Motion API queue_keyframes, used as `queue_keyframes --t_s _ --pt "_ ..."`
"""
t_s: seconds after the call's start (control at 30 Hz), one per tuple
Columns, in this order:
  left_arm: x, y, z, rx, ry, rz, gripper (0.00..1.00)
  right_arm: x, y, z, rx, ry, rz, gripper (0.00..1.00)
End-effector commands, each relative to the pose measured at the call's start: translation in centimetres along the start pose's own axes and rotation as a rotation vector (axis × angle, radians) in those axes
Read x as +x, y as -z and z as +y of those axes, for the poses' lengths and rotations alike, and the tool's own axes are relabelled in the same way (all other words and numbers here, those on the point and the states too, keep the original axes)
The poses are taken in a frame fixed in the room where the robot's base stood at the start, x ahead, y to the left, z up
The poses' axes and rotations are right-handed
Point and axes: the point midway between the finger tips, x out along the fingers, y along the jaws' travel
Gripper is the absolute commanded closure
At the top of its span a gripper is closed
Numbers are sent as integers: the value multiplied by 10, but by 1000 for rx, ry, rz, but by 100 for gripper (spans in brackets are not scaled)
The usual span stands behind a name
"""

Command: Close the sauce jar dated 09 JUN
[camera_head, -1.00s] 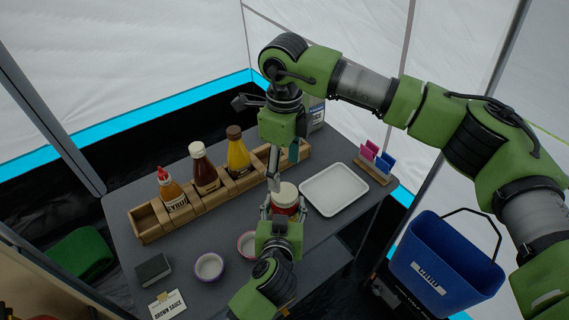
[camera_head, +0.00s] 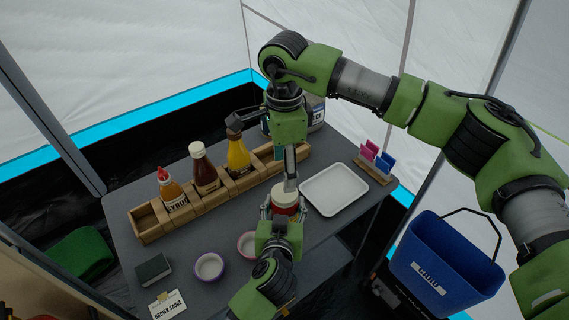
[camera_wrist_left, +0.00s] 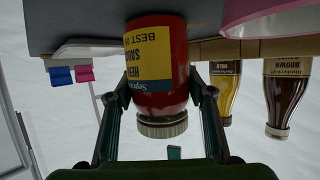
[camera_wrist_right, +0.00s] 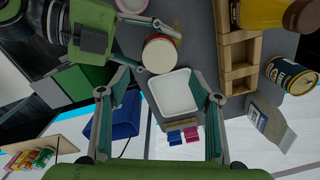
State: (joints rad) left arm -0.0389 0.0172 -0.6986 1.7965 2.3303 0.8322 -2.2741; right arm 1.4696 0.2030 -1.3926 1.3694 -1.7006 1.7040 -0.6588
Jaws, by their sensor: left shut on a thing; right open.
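A red sauce jar (camera_head: 285,197) with a yellow label stands upright on the grey table. My left gripper (camera_head: 279,212) is shut around the jar's side. My right gripper (camera_head: 291,178) is open and empty, pointing down above the jar. The right wrist view shows the lid's pale top (camera_wrist_right: 160,54) near the left finger.
A white tray (camera_head: 335,188) lies right of the jar. A wooden rack (camera_head: 150,222) with several bottles stands behind. Two small bowls (camera_head: 209,267) and a dark block (camera_head: 153,269) are at the front left. Card holders (camera_head: 375,170) stand at the right edge; a blue bin (camera_head: 445,262) is beyond.

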Motion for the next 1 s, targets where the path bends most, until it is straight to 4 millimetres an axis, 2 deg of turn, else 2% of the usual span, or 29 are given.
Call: queue_keyframes --t_s 0.3,0.5,0.67,0.9,0.93,1.0 --pt "0 0 0 0 0 -1 100 46 0 1 1 -4 0 42" --pt "0 0 0 0 0 -1 100 70 0 0 2 -2 1 42" --pt "0 0 0 0 0 -1 100 77 0 0 1 -1 -1 42" --pt "0 0 0 0 0 -1 100 78 0 0 1 -1 0 42" --pt "0 0 0 0 0 -1 100 77 0 0 1 -1 0 44" --pt "0 0 0 0 0 -1 100 77 0 0 1 -1 0 62"
